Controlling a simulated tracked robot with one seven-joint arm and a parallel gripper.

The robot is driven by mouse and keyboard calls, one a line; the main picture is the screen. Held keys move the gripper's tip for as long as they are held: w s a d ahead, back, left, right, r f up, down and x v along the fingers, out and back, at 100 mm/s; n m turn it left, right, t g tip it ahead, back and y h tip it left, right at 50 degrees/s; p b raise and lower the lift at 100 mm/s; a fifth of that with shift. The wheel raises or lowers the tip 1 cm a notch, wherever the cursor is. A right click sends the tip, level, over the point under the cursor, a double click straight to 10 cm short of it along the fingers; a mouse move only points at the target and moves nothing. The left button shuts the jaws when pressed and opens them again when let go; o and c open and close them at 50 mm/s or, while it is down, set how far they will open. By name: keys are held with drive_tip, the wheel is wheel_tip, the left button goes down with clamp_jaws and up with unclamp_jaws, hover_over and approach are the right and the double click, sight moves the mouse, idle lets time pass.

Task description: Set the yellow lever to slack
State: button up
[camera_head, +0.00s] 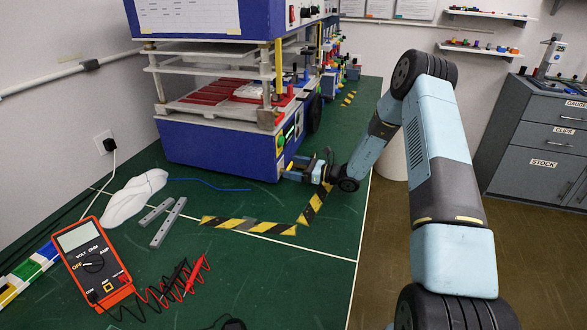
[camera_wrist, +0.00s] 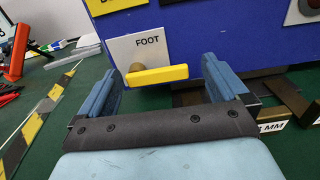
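The yellow lever (camera_wrist: 157,75) shows in the wrist view on the lower front of the blue machine. It lies nearly level, its bar reaching right from a brown round pivot on a white plate (camera_wrist: 132,46) marked FOOT. No "slack" marking is readable. My gripper (camera_wrist: 160,88) is open, with one blue finger left of the lever and one right of it. The lever shows between them, and no contact is visible. In the head view my gripper (camera_head: 306,171) is at the machine's lower right front corner, and I cannot clearly make out the lever there.
The blue machine (camera_head: 215,148) stands on the green bench (camera_head: 215,275). Black-and-yellow tape (camera_head: 262,228) marks the bench before it. An orange multimeter (camera_head: 92,262) with leads, metal bars (camera_head: 167,223) and a white cloth (camera_head: 135,196) lie left. Dark brackets (camera_wrist: 290,100) lie right of my gripper.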

drive_tip(key=v, duration=1.3)
drive_tip(key=shift+s+d+f, duration=0.1)
drive_tip(key=shift+d, duration=0.3)
drive_tip(key=shift+s, duration=0.1)
